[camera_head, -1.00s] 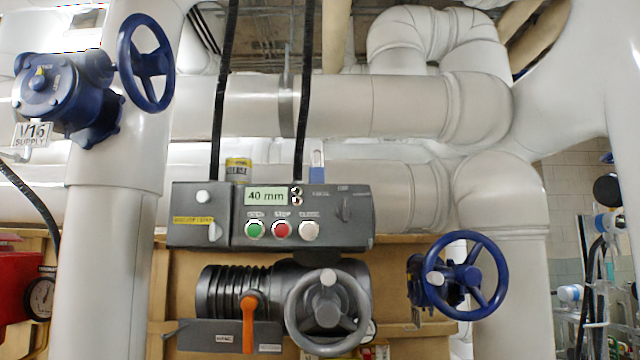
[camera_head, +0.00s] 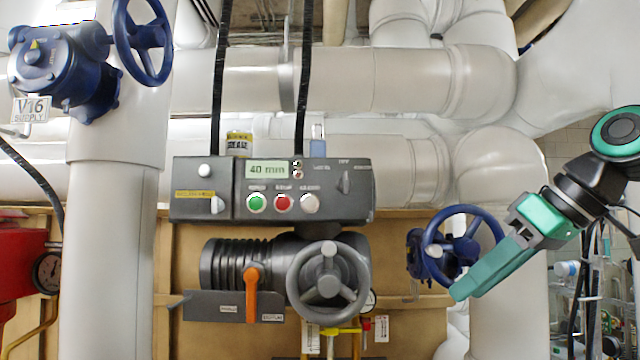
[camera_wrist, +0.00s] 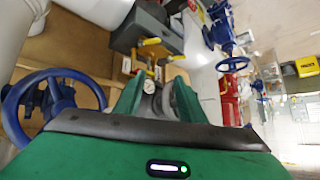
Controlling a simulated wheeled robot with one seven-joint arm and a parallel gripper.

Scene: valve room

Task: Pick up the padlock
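The padlock (camera_head: 318,147) has a blue body and a silver shackle. It stands upright on or just behind the top edge of the grey control box (camera_head: 350,208), right of a yellow-and-grey can. Its lower part may be hidden by the box. My gripper (camera_head: 462,290) is at the right of the head view, in front of the blue handwheel, well right of and lower than the padlock. In the wrist view my gripper (camera_wrist: 157,97) has its two green fingers apart with nothing held between them. I cannot make out the padlock in the wrist view.
The can (camera_head: 239,144) stands close left of the padlock. Two black cables (camera_head: 304,80) hang down near it. A large white pipe (camera_head: 385,165) runs behind. A blue handwheel (camera_head: 455,215) and a grey handwheel (camera_head: 328,283) stick out below.

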